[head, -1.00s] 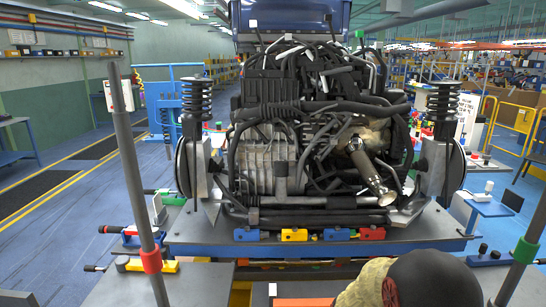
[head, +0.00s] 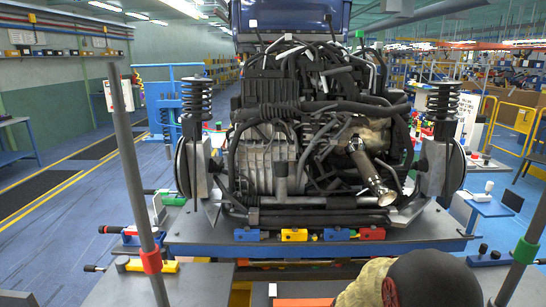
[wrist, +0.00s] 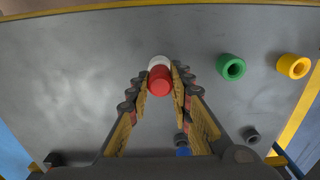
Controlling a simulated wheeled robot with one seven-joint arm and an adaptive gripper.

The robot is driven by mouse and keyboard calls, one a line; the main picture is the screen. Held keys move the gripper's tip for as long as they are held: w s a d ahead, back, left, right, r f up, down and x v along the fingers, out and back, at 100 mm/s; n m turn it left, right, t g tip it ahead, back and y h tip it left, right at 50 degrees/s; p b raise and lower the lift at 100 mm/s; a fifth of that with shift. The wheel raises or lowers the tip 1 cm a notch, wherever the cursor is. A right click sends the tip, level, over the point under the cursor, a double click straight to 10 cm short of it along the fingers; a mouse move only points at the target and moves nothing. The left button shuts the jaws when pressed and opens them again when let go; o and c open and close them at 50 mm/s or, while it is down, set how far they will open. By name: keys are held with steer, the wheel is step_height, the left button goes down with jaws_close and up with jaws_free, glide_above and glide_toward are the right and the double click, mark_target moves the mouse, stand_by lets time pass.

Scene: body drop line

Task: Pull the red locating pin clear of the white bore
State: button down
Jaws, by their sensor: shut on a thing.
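The red locating pin (wrist: 159,82) is in the middle of the wrist view, between the two fingers of my gripper (wrist: 159,78). The fingers are shut on it, with their yellow inner faces at its left and right sides. The white bore (wrist: 159,62) shows as a pale rim directly beyond the pin's far end. The two overlap in this view, and I cannot tell how deep the pin sits in the bore. I cannot make out my gripper, the pin or the bore in the head view.
A green ring (wrist: 231,67) and a yellow ring (wrist: 293,66) stand to the right on the same grey surface (wrist: 75,75). A small dark ring (wrist: 251,135) lies nearer. The head view shows an engine assembly (head: 270,160) and a person's dark-capped head (head: 432,280) at lower right.

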steer(key=shift+r+p, duration=0.7)
steer(key=shift+r, duration=0.15)
stand_by(0.4)
steer(key=shift+r+p, duration=2.6)
steer(key=shift+r, duration=0.85)
